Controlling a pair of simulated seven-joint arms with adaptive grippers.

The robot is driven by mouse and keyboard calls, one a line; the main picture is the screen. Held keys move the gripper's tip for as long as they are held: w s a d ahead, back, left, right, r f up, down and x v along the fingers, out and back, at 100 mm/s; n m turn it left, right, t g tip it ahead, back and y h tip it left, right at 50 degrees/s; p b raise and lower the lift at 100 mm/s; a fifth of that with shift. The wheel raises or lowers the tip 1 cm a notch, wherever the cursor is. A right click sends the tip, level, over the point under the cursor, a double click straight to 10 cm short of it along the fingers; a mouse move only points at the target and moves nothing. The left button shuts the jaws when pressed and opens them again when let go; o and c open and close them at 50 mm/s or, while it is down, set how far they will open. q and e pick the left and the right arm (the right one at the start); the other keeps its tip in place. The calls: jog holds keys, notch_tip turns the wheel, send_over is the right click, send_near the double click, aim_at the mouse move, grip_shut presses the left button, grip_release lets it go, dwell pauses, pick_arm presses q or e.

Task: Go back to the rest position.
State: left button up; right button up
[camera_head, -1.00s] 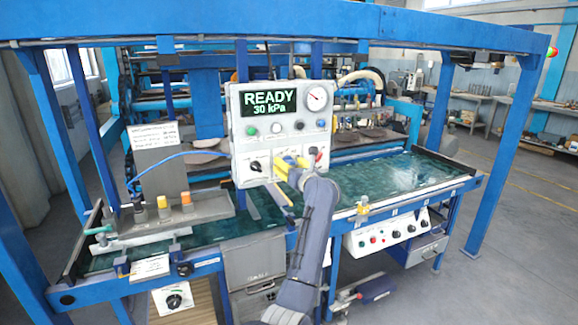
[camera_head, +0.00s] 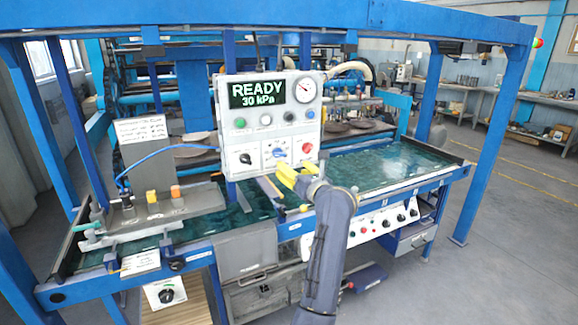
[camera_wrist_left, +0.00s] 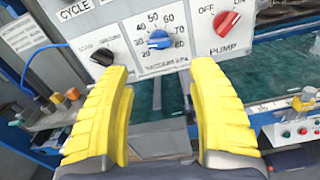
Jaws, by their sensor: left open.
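My left gripper (camera_head: 288,179) is open and empty in front of the lower part of the control panel (camera_head: 268,128). In the left wrist view the yellow fingers (camera_wrist_left: 160,70) are spread wide, with nothing between them. The blue vacuum knob (camera_head: 279,154) is just above the fingertips and apart from them; it also shows in the left wrist view (camera_wrist_left: 159,40). The black cycle knob (camera_head: 246,158) is to its left and the red pump knob (camera_head: 307,148) to its right. The panel display (camera_head: 257,93) reads READY, 30 kPa. My right gripper is not in view.
The green-topped table (camera_head: 395,165) stretches behind and beside the panel. A grey fixture (camera_head: 150,212) with orange and yellow blocks stands on its left. A blue frame (camera_head: 482,150) surrounds the machine. Open floor (camera_head: 500,265) lies to the right.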

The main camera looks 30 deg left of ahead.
pick_arm(q)
jog(key=shift+s+d, duration=0.25)
jog(key=shift+d, duration=0.1)
jog(key=shift+r, duration=0.1)
